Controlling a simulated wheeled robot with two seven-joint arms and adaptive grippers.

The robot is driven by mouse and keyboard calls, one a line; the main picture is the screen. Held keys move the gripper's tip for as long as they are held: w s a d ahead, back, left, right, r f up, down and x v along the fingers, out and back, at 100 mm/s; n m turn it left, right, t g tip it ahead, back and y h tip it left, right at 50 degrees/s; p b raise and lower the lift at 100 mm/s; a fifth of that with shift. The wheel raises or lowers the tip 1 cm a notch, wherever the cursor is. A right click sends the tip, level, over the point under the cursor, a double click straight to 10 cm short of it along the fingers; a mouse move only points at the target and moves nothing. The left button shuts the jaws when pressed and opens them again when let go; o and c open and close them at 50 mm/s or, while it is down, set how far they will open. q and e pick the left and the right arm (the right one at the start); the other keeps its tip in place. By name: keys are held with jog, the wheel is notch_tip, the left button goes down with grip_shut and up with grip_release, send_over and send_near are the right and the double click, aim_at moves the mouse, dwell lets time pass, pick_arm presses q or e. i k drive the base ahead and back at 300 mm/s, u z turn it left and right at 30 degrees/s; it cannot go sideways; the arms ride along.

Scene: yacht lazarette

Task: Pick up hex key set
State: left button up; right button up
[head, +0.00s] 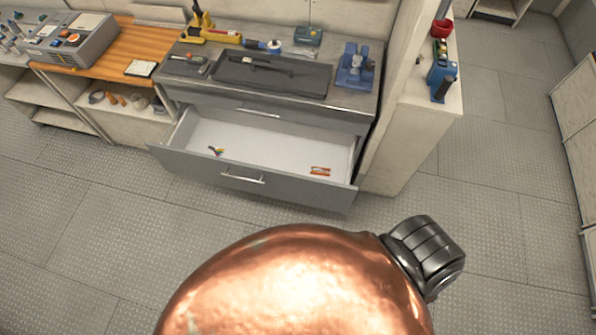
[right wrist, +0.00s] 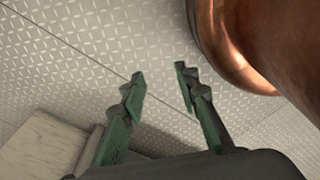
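A small orange-red item (head: 320,171), which looks like the hex key set, lies in the right part of an open drawer (head: 258,189) below the grey workbench. It is too small to make out single keys. My right gripper (right wrist: 159,72) shows in the right wrist view, with its two green-padded fingers spread and nothing between them. It points toward the patterned floor, and neither the drawer nor the orange-red item shows in that view. No gripper shows in the head view, and my left gripper is out of sight.
A small yellow and black tool (head: 216,151) lies left in the drawer. A black tray (head: 272,77) and blue vise-like tool (head: 356,66) stand on the bench. A large copper rounded shape (head: 300,285) hides the lower middle; I cannot tell what it is. Floor before the drawer is clear.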

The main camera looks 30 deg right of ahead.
aim_at(315, 170)
jog(key=u, duration=0.35)
jog(key=i, duration=1.05)
jog(key=z, duration=1.15)
